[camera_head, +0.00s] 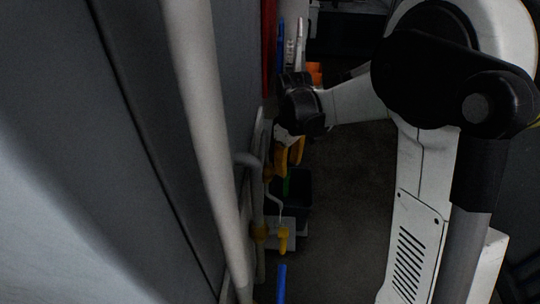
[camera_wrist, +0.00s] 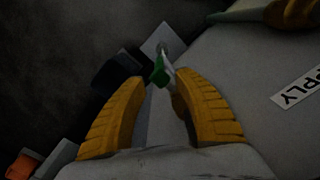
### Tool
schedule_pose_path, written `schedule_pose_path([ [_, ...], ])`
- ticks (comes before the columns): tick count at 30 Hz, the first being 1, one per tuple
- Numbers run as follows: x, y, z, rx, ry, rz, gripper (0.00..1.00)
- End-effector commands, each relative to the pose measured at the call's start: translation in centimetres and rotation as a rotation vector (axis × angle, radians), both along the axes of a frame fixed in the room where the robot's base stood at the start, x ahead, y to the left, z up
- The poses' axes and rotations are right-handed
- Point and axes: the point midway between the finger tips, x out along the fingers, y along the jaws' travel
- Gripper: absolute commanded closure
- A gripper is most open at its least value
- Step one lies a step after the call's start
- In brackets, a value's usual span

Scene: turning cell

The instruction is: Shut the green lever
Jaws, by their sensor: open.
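The green lever (camera_wrist: 159,72) shows in the wrist view just beyond and between my fingertips, with a pale metal part beside it. It also shows in the head view as a small green strip (camera_head: 286,186) below my gripper. My gripper (camera_wrist: 158,84) is open, with its two ridged yellow fingers on either side of the line to the lever. Nothing is held between them. In the head view my gripper (camera_head: 288,164) points down beside the wall piping. I cannot tell whether a finger touches the lever.
A dark bin (camera_head: 298,188) stands on the floor by the lever. A yellow handle (camera_head: 283,239) and a blue bar (camera_head: 281,284) are nearer along the wall. A pale pipe (camera_head: 205,110) runs down the left. The floor right of the bin looks clear.

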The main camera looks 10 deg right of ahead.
Motion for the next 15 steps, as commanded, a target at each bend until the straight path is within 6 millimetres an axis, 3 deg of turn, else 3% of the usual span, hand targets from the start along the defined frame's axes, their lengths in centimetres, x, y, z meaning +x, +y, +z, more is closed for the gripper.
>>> schedule_pose_path([
  [8,0.5,0.0,-2.7,0.000,0.020,0.021,0.62],
  [15,0.5,0.0,-7.5,-0.001,0.019,0.020,0.62],
])
